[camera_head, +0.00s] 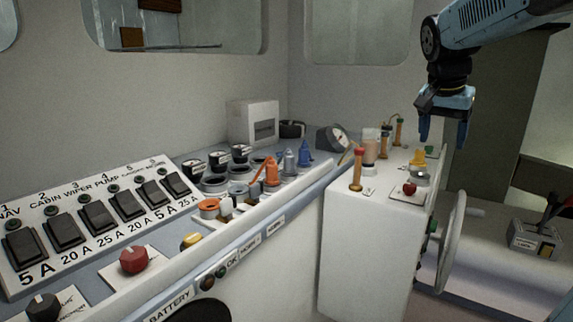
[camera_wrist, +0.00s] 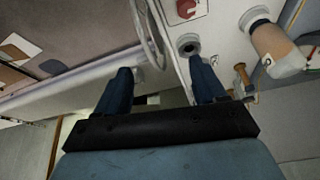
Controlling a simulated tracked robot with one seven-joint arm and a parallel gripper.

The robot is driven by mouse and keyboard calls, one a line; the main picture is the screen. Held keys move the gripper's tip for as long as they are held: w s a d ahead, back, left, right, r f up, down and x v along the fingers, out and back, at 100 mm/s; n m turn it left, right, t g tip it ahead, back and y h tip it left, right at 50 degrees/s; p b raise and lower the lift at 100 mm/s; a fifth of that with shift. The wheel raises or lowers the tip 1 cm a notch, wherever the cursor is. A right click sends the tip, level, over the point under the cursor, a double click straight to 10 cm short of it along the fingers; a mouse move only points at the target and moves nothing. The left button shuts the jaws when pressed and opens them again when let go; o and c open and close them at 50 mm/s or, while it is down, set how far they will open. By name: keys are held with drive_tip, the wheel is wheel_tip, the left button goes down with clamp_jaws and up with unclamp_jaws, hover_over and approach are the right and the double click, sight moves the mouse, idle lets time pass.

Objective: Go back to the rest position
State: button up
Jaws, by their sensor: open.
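My gripper (camera_head: 443,130) hangs at the upper right in the head view, with its blue fingers pointing down. It is open and empty, raised above the right end of the white cabinet (camera_head: 372,240). In the wrist view my gripper (camera_wrist: 165,85) shows its two blue fingers spread apart with nothing between them. Beyond the fingers are the cabinet top and part of the wheel (camera_wrist: 150,32). The fingers look clear of the things below.
The steering wheel (camera_head: 452,243) stands at the cabinet's right side. A throttle lever box (camera_head: 533,238) is at far right. On the cabinet stand a red-topped wooden handle (camera_head: 357,170) and a red knob (camera_head: 409,188).

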drive_tip(key=s+a+f+n+t+y, duration=0.1)
drive_tip(key=s+a+f+n, duration=0.3)
drive_tip(key=s, duration=0.4)
drive_tip(key=s+a+f+n+t+y, duration=0.1)
drive_tip(key=s+a+f+n, duration=0.3)
drive_tip(key=s, duration=0.5)
wheel_tip(320, 180, down, 2)
drive_tip(key=shift+s+a+f+n+y, duration=0.25)
drive_tip(key=shift+a+n+y, duration=0.2)
drive_tip(key=shift+a, duration=0.65)
